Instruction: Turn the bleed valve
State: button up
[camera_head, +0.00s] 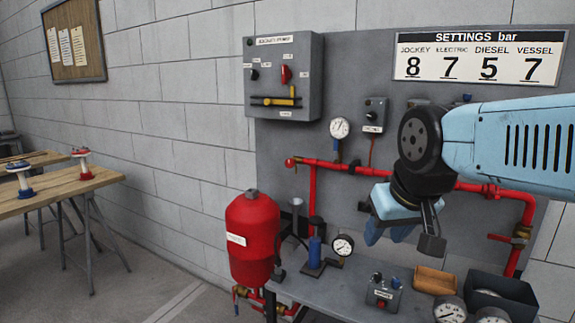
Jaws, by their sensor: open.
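My gripper (402,239) hangs in front of the grey panel, right of centre, fingers downward, apart and empty. It is above the grey bench and covers part of the panel and red pipe. No part is labelled as the bleed valve that I can read. A small red fitting (291,162) sits at the left end of the red pipe (345,167), well left of my gripper. Another small fitting with brass and red parts (241,291) is under the red tank (252,238). I cannot tell which is the bleed valve.
The grey bench (335,290) holds a gauge on a blue pump (316,255), a small switch box (383,292), a wooden tray (435,281), a dark bin (508,290) and loose gauges. A control box (284,75) and gauge (339,128) are on the panel. Wooden tables stand left.

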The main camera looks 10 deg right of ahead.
aim_at(290, 163)
jog(key=z, duration=0.3)
jog(key=i, duration=0.95)
jog(key=u, duration=0.55)
